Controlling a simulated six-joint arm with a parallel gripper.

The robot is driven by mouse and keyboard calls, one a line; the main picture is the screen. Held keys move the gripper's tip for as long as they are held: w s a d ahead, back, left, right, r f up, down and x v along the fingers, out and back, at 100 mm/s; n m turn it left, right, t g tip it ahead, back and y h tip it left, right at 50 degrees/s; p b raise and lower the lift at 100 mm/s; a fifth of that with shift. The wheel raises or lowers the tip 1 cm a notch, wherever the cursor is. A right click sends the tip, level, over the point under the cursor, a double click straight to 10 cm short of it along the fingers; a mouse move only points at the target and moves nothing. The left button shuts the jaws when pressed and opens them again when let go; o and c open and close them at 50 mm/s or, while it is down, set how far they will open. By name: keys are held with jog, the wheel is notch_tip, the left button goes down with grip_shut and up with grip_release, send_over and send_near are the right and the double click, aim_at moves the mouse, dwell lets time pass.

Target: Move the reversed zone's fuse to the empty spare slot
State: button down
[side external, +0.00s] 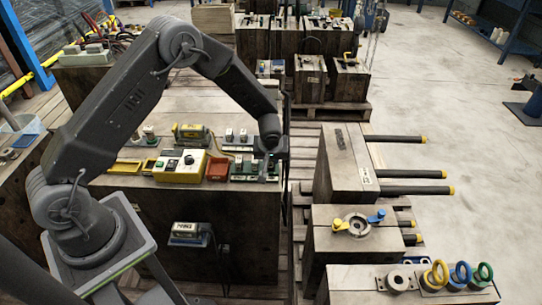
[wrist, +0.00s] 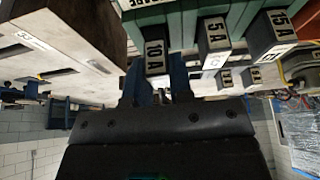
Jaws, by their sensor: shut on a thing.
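My gripper (side external: 268,155) points down over a green fuse board (side external: 243,178) at the front right edge of the bench. In the wrist view, my gripper (wrist: 155,85) has its two blue-grey fingers close on either side of a dark fuse marked 10 A (wrist: 155,58), and is shut on it. The fuse's lower end is hidden by the fingers. Fuses marked 5 A (wrist: 214,35) and 15 A (wrist: 272,35) stand beside it on the green board. A partly cut-off label, apparently SPARE (wrist: 131,4), shows at the top edge. I cannot tell which zone is reversed.
A yellow control box (side external: 180,166) with a dial and a red tray (side external: 218,169) stand left of the board. A second green board (side external: 236,148) lies behind. Wooden-topped blocks with black rods (side external: 395,139) stand to the right, across a gap.

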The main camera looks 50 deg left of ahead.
jog(key=shift+f, duration=0.55)
dwell(0.8)
jog(key=c, duration=0.9)
grip_release()
jog(key=shift+c, duration=0.2)
jog(key=shift+r, duration=3.75)
